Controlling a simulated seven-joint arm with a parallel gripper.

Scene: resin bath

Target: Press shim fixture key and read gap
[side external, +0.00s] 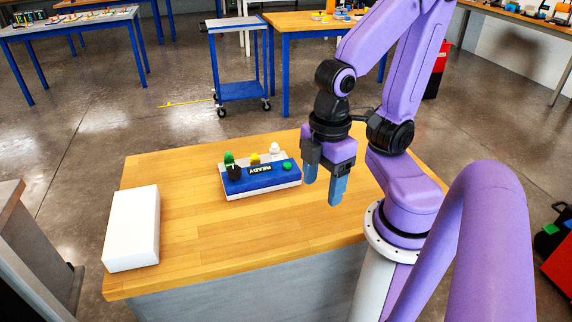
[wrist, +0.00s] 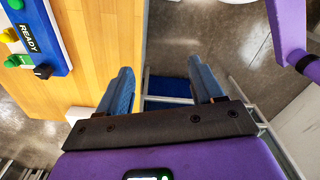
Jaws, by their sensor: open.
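The shim fixture (side external: 262,178) is a white box with a blue panel on the wooden table, showing a READY display (side external: 260,169). A green key (side external: 287,166) is at the panel's right and a black knob (side external: 234,172) at its left. Green, yellow and white knobs or lamps stand along the back. The fixture (wrist: 54,52) is partly cut off at the top left of the wrist view, with READY readable. My gripper (side external: 325,186) hangs above the table, right of the fixture and apart from it. Its fingers (wrist: 164,82) are spread and empty.
A white block (side external: 132,228) lies at the left end of the table (side external: 210,250). The wood between block and fixture is clear. A blue cart (side external: 240,90) and other benches stand behind, across the floor.

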